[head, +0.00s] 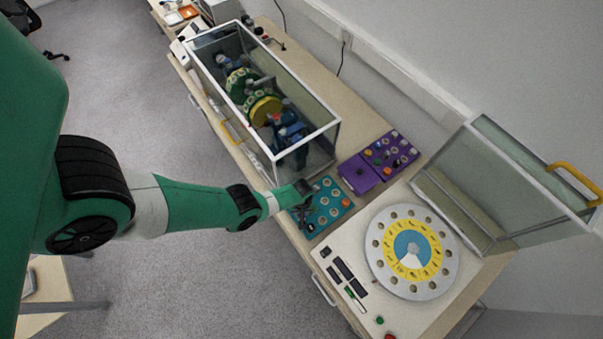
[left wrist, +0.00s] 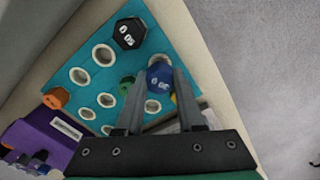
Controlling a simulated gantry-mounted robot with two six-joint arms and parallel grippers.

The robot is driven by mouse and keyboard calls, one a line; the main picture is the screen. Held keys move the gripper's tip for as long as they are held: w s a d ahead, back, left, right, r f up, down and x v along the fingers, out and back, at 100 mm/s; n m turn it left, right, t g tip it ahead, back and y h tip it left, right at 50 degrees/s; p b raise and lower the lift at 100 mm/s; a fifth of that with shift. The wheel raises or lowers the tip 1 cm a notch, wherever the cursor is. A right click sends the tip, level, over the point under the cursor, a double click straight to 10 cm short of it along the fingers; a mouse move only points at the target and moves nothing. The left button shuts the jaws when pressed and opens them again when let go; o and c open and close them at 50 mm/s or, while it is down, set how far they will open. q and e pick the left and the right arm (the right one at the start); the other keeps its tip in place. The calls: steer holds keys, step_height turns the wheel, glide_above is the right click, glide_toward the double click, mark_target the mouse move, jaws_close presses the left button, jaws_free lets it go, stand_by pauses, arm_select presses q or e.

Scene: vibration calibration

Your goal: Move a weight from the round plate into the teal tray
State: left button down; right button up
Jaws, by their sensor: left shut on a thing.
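The teal tray (head: 333,194) lies on the bench; in the left wrist view (left wrist: 154,40) it shows rows of white-rimmed holes. My left gripper (head: 305,206) is at the tray's left side. In the left wrist view its fingers (left wrist: 160,82) are shut on a blue weight (left wrist: 159,74), over the tray near its edge; I cannot tell whether the weight touches a hole. A black weight (left wrist: 130,32), an orange weight (left wrist: 55,98) and a green weight (left wrist: 126,86) are on the tray. The round plate (head: 450,263) with holes around its rim is at the right. My right gripper is out of view.
A purple box (head: 360,175) and purple tray (head: 395,153) stand behind the teal tray. A glass case (head: 318,137) with machinery is to the left rear. An open clear lid (head: 510,180) with a yellow handle rises behind the round plate. Buttons sit at the front edge.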

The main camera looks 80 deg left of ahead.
arm_select(q)
steer(key=shift+f, duration=0.15)
steer(key=shift+f, duration=0.2)
stand_by(0.3)
steer(key=shift+f+b, duration=0.95)
steer(key=shift+b, duration=0.2)
stand_by(0.5)
steer(key=shift+c, duration=2.2)
jaws_free()
step_height(320, 180, up, 12)
steer(key=p, duration=1.1)
steer(key=shift+f+p, duration=0.1)
steer(key=shift+p, duration=0.3)
steer(key=shift+f, duration=0.1)
steer(key=shift+d, duration=0.1)
